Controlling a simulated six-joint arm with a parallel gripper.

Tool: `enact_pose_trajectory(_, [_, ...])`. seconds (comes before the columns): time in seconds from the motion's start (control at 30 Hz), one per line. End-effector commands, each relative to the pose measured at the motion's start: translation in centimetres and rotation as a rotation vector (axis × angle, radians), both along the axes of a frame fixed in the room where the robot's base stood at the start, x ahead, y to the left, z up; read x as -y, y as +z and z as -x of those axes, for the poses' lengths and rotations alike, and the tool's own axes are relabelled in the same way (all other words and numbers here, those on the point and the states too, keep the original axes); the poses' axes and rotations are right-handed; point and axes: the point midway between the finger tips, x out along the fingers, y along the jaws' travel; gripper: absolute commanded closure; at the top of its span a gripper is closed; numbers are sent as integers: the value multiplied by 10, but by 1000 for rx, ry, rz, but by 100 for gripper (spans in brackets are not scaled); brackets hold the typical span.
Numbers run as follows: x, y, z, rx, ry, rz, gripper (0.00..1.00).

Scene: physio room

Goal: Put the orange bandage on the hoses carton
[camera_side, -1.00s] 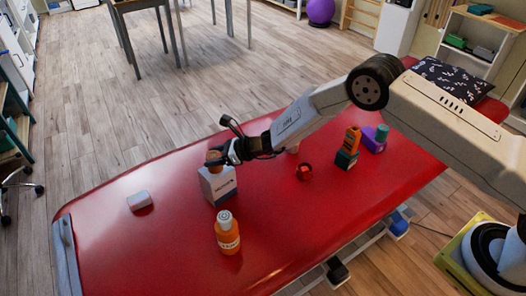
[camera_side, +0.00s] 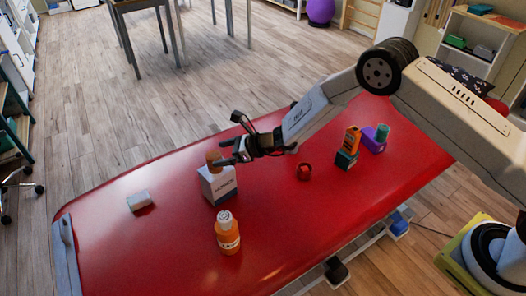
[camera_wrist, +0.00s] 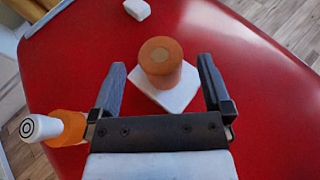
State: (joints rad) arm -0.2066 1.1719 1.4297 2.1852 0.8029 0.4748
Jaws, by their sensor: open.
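The orange bandage (camera_side: 213,157), a short roll with a pale core, stands upright on top of the white hoses carton (camera_side: 218,186). The carton stands on the red couch; dark print shows on its side. In the wrist view the bandage (camera_wrist: 160,62) rests on the carton's top (camera_wrist: 178,98), which shows around its base. My gripper (camera_side: 228,154) is open beside the bandage, on its right in the side view. In the wrist view my fingers (camera_wrist: 162,68) are spread wide, with a gap on each side of the bandage.
An orange bottle with a white cap (camera_side: 228,234) stands in front of the carton. A pale block (camera_side: 140,201) lies to the left. The red couch (camera_side: 150,245) has free room at left.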

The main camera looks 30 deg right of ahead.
Motion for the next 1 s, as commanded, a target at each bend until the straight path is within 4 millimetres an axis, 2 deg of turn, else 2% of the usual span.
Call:
enact_pose_trajectory(0.6, [54,29,42,1,-2,0,0])
enact_pose_trajectory(1.0, [64,34,51,1,0,1,0])
